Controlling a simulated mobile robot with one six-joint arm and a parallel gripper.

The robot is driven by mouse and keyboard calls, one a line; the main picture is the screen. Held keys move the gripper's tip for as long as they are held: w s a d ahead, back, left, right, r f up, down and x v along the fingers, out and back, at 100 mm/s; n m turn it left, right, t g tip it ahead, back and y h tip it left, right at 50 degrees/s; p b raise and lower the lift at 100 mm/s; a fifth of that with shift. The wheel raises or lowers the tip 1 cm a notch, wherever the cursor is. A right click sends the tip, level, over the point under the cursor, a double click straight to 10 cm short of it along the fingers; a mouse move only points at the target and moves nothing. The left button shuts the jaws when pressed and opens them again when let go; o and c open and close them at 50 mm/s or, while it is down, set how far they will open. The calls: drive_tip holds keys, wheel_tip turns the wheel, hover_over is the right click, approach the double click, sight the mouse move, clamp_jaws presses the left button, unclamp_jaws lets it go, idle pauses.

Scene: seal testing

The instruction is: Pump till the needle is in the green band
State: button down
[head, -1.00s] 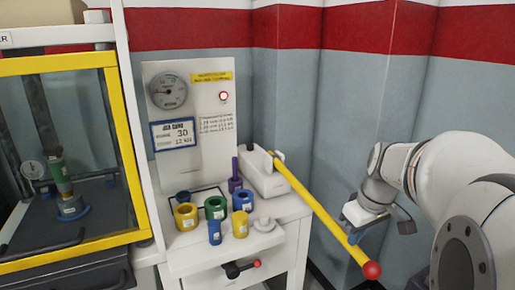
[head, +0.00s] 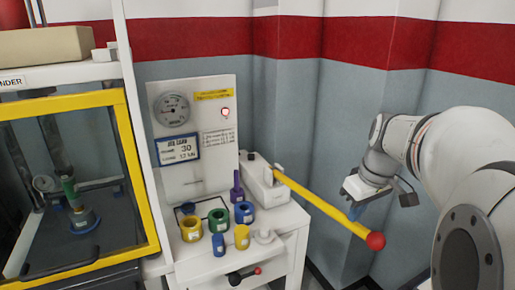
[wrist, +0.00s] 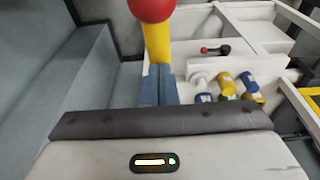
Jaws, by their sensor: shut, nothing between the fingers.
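The pump lever (head: 325,206) is a yellow bar with a red knob (head: 376,241), slanting down to the right from the white pump block (head: 265,184). My gripper (head: 356,213) is shut and empty, its blue fingers pointing down at the bar near the knob; I cannot tell whether they touch it. In the wrist view the shut fingers (wrist: 158,88) overlap the bar (wrist: 157,45), with the knob (wrist: 152,8) at the top edge. The round gauge (head: 171,109) is on the white panel (head: 213,165); its needle and green band are too small to read.
Blue, green and yellow rings, including a green one (head: 244,212), and a purple post (head: 237,187) stand on the white bench. A yellow-framed cabinet (head: 139,170) is at left. A black handle with a red tip (head: 244,275) is on the bench front. Walls stand close behind the lever.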

drive_tip(key=shift+r, duration=0.3)
drive_tip(key=s+d+b+x, duration=0.1)
drive_tip(key=s+b+x, duration=0.1)
drive_tip(key=b+x, duration=0.8)
wheel_tip(320, 180, down, 4)
drive_tip(key=shift+s+r+b, duration=0.15)
drive_tip(key=shift+s+b, duration=0.1)
drive_tip(key=shift+b, duration=0.15)
idle(0.3)
drive_tip(key=r+p, duration=0.3)
drive_tip(key=r, duration=0.1)
drive_tip(key=r+p, duration=0.4)
drive_tip(key=r, duration=0.1)
drive_tip(key=r+p, duration=0.3)
drive_tip(key=r, duration=0.1)
drive_tip(key=shift+w+a+r, duration=0.15)
drive_tip(key=shift+w+r, duration=0.15)
drive_tip(key=shift+f, duration=0.1)
drive_tip(key=s+d+b+x, duration=0.1)
drive_tip(key=s+b+x, duration=0.1)
drive_tip(key=b+x, duration=0.8)
wheel_tip(320, 180, down, 4)
drive_tip(key=shift+s+r, duration=0.2)
drive_tip(key=shift+s, duration=0.05)
drive_tip(key=shift+a+r, duration=0.1)
